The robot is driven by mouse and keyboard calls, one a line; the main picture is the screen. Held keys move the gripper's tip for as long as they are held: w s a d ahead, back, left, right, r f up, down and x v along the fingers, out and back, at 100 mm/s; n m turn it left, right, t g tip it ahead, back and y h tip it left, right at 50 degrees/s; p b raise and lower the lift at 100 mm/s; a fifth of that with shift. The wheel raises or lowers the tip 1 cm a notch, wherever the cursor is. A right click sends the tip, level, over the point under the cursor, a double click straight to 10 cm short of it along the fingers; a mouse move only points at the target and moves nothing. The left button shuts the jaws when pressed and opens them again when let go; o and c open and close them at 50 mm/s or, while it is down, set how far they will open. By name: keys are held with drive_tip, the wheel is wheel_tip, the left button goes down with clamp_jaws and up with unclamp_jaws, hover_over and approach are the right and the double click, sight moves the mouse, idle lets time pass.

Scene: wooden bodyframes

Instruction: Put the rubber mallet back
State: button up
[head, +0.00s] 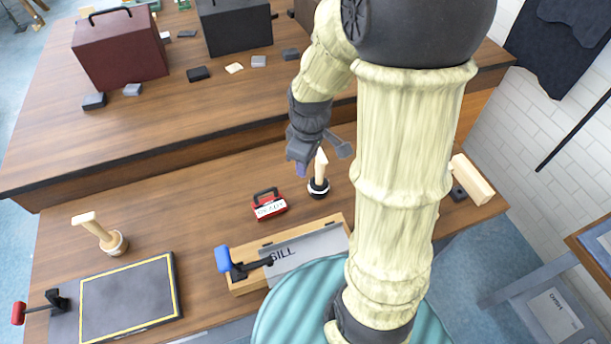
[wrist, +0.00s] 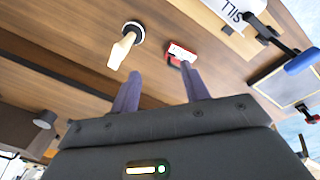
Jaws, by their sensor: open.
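A tool with a pale wooden handle and a round black base with a white band (head: 318,187) stands on the lower bench; it may be the rubber mallet, but I cannot be sure. It also shows in the wrist view as a wooden-handled tool (wrist: 123,49), ahead of my fingers. A second pale wooden tool (head: 100,235) with a round base stands at the left. My gripper (head: 301,168) is open and empty, just left of the black-based tool in the head view. Its two purple fingers (wrist: 158,84) are apart, with nothing between them in the wrist view.
A small red case (head: 269,209) lies nearby. A wooden tray (head: 245,285) with a blue-handled lever (head: 223,259) is in front. A yellow-edged dark pad (head: 128,298) and a red-handled lever (head: 19,313) are at lower left. A raised shelf (head: 165,118) holds boxes behind. Bare bench lies between.

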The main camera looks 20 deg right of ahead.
drive_tip(key=s+a+r+m+t, duration=0.1)
drive_tip(key=s+a+m, duration=0.2)
drive_tip(key=s+m, duration=0.3)
drive_tip(key=shift+r+m, duration=0.25)
drive_tip(key=shift+m, duration=1.05)
